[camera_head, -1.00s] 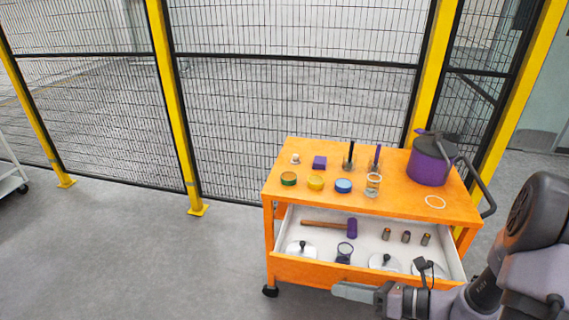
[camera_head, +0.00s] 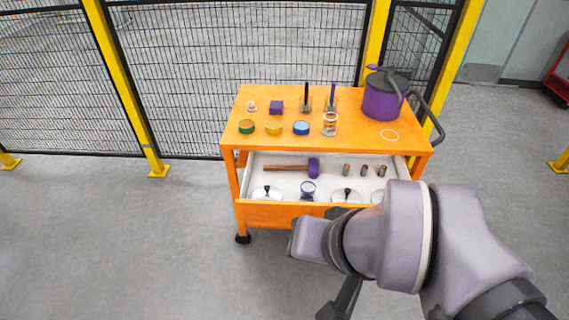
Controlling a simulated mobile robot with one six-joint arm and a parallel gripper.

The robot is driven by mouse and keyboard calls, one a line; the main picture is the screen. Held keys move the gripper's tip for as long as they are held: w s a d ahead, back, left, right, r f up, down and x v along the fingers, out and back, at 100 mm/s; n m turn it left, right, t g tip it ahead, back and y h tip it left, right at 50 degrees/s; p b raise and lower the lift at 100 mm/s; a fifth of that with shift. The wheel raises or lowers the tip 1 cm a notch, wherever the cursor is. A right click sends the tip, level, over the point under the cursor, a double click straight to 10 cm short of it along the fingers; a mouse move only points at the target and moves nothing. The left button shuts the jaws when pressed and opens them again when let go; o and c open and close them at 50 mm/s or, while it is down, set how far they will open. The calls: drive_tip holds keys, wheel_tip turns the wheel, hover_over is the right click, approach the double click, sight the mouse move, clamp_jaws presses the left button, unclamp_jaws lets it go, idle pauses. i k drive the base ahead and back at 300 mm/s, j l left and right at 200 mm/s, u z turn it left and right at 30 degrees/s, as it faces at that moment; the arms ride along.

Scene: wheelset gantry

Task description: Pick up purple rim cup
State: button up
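A small clear cup with a dark purple-looking rim (camera_head: 308,187) stands in the open drawer (camera_head: 262,175) of the orange cart, left of centre near the drawer's front. It is small in the picture, so its details are hard to make out. My arm reaches in from the lower right and crosses in front of the drawer's right front. A dark part at its end (camera_head: 340,302) shows low in the picture, below and in front of the cart and apart from the cup. Whether the fingers are open or shut cannot be seen.
The drawer also holds a purple-headed hammer (camera_head: 290,168), several lids and small cylinders. A mesh fence (camera_head: 230,65) stands behind; the floor at left is clear.

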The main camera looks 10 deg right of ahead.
sight(308, 188)
drive_tip(key=i+j+z, duration=1.2)
drive_tip(key=j, duration=0.45)
